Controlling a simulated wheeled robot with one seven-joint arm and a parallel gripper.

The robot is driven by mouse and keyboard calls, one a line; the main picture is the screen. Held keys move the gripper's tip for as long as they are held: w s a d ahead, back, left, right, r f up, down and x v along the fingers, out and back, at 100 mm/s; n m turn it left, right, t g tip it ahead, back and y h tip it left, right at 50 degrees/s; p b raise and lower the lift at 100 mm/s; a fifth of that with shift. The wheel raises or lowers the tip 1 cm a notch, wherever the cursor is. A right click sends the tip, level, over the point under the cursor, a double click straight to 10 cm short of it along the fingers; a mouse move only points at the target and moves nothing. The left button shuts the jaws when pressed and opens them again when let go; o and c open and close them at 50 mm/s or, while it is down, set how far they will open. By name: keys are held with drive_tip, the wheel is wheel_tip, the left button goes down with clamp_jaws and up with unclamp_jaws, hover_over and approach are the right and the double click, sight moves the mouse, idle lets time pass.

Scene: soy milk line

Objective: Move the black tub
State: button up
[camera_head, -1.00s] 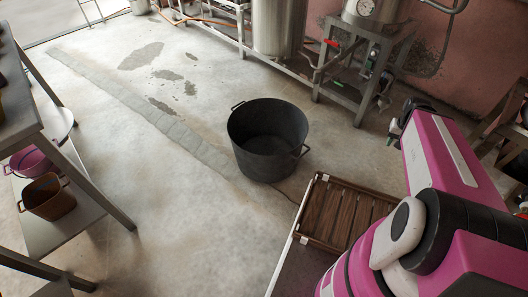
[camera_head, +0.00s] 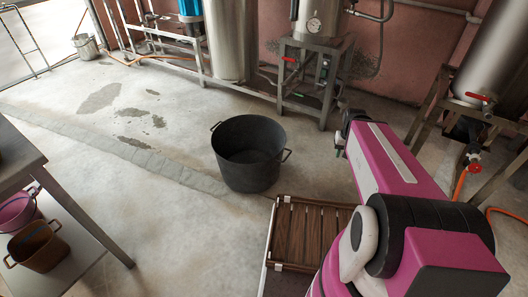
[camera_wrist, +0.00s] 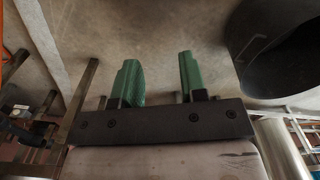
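The black tub (camera_head: 250,170) stands upright on the concrete floor in the middle of the head view, empty, with a handle on each side. In the wrist view its dark side (camera_wrist: 280,50) shows at the upper right. My gripper (camera_wrist: 160,75) has two green fingers standing apart with nothing between them. In the head view my arm reaches in from the lower right; its end is to the right of the tub and apart from it. The fingers are hardly visible there.
A slatted wooden tray (camera_head: 305,232) lies just in front of the tub. A metal shelf (camera_head: 85,215) with a brown pot (camera_head: 38,247) and a purple pot (camera_head: 17,210) stands at left. Steel tanks (camera_head: 228,40) and a metal stand (camera_head: 312,85) line the back. Floor left of the tub is clear.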

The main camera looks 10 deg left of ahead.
drive_tip(key=w+a+f+m+y, duration=0.1)
drive_tip(key=w+a+f+m, duration=0.3)
drive_tip(key=a, duration=0.4)
drive_tip(key=m+y, duration=0.4)
drive_tip(key=m, duration=0.5)
approach(258, 162)
drive_tip(key=w, duration=0.1)
drive_tip(key=shift+w+a+f+g, duration=0.1)
drive_tip(key=shift+a+f+g, duration=0.2)
drive_tip(key=shift+g, duration=0.1)
drive_tip(key=x, duration=1)
drive_tip(key=shift+d+f, duration=0.1)
drive_tip(key=shift+f, duration=0.3)
clamp_jaws()
